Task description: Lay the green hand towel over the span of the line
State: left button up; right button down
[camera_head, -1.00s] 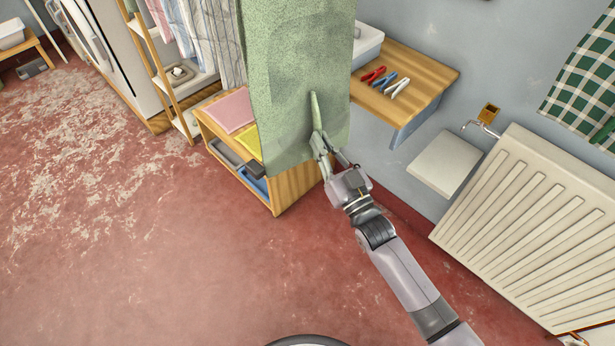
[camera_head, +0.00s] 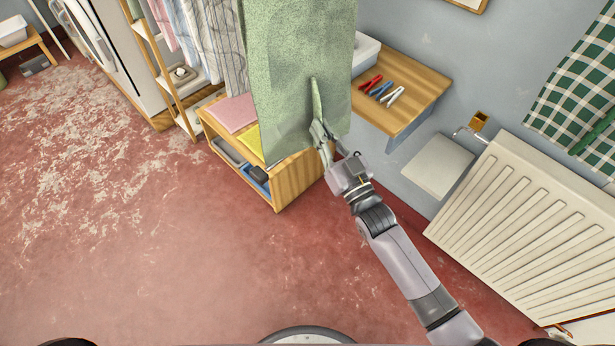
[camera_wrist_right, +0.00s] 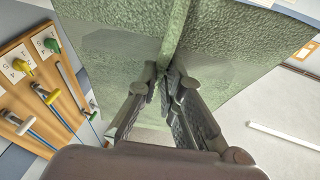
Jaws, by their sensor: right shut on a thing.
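The green hand towel (camera_head: 295,70) is pale green and speckled. It hangs as a long sheet in the head view, and its upper part is cut off by the top edge. My right gripper (camera_head: 321,133) is shut on the towel near its lower part, where a narrow fold stands up at the fingers. In the right wrist view, the towel (camera_wrist_right: 110,45) spreads above and beyond the right gripper (camera_wrist_right: 162,80), with a fold pinched between the fingertips. The line cannot be made out in these views. My left gripper is out of view.
A wooden wall shelf (camera_head: 425,88) holds red, blue and white pegs. A low wooden cabinet (camera_head: 292,185) with folded cloths stands behind the towel. A white radiator (camera_head: 530,220) and a green checked cloth (camera_head: 580,95) are at the right. The red floor at the front left is clear.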

dwell(0.3)
jog(key=s+d+p, duration=0.3)
jog(key=s+d, duration=0.2)
jog(key=shift+s+d, duration=0.25)
jog(key=shift+s, duration=0.1)
dwell(0.3)
dwell(0.5)
